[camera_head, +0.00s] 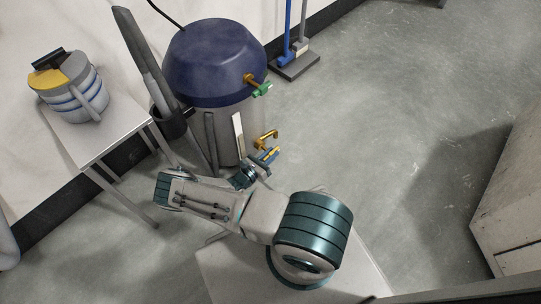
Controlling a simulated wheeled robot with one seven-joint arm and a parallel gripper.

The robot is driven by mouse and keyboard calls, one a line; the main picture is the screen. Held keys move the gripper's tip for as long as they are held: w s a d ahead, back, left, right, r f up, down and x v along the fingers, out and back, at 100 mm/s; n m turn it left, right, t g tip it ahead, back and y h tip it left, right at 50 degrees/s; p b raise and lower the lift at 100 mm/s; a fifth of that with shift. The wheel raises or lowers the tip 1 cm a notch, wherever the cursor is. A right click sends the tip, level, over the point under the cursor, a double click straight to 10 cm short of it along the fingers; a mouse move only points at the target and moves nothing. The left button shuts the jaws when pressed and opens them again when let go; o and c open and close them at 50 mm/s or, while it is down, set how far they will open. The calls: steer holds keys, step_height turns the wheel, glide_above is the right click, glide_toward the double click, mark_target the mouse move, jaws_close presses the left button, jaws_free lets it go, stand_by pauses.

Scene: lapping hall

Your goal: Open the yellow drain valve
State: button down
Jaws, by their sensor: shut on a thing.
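A grey tank (222,134) with a dark blue domed lid (216,60) stands against the wall. A yellow valve (267,138) with a brass-coloured spout sits low on the tank's right side. Its yellow handle (270,155) shows at my gripper (264,162), which is shut on it. The fingertips are small here and partly merge with the handle, so the exact grip is hard to see. A second valve with a green handle (262,89) and a brass body sits higher on the tank, clear of my arm.
A small table (90,137) at the left bears a striped container (75,88). A blue-handled tool (287,30) stands on a dark base behind the tank. A pale cabinet (515,200) is at the right. The floor between is clear.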

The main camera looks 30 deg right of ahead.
steer(key=h+b, duration=0.1)
steer(key=b, duration=0.1)
steer(key=t+h+b, duration=0.1)
steer(key=b, duration=0.1)
steer(key=shift+f, duration=0.4)
steer(key=shift+h+b, duration=0.45)
steer(key=shift+h, duration=0.05)
steer(key=shift+r+t+h, duration=0.3)
steer(key=shift+h, duration=0.3)
steer(key=c, duration=1.3)
jaws_free()
steer(key=shift+c, duration=0.2)
steer(key=s+a, duration=0.2)
steer(key=a, duration=0.5)
steer(key=s+a+f, duration=0.1)
steer(key=s+a, duration=0.2)
steer(key=a, duration=0.4)
steer(key=shift+f, duration=0.1)
